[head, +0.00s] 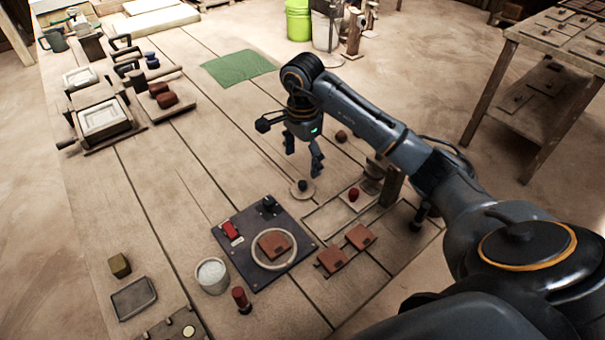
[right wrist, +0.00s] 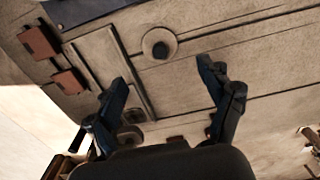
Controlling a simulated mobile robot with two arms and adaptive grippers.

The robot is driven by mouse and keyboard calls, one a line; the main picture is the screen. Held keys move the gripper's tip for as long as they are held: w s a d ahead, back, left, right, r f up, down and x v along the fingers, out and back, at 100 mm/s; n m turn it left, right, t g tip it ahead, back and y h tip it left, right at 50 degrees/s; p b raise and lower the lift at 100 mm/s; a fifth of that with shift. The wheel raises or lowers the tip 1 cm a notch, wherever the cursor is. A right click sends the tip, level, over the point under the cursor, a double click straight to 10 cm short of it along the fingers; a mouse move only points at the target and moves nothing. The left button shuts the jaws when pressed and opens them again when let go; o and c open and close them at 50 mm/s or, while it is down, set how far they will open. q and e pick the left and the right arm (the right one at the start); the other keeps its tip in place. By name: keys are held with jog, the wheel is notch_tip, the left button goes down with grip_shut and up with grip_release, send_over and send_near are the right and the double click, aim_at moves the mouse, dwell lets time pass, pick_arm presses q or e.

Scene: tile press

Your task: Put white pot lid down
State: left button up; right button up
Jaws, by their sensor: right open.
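The white pot lid (head: 297,193), a pale disc with a dark round knob, lies flat on the wooden table right of the dark square board. It also shows in the right wrist view (right wrist: 147,40), just beyond the fingertips. My right gripper (head: 303,161) is open and empty, pointing down above the lid and apart from it; its spread fingers (right wrist: 162,73) frame bare table. A white pot (head: 212,276) with pale contents stands at the board's lower left corner. My left gripper is not in view.
The dark board (head: 262,222) carries a pale ring (head: 290,262) around a terracotta tile. More tiles (head: 360,236) lie to its right. A green mat (head: 238,67) lies at the back. Frames and tools (head: 103,118) stand at left. The table's middle is clear.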

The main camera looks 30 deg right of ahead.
jog(key=shift+r, duration=1.5)
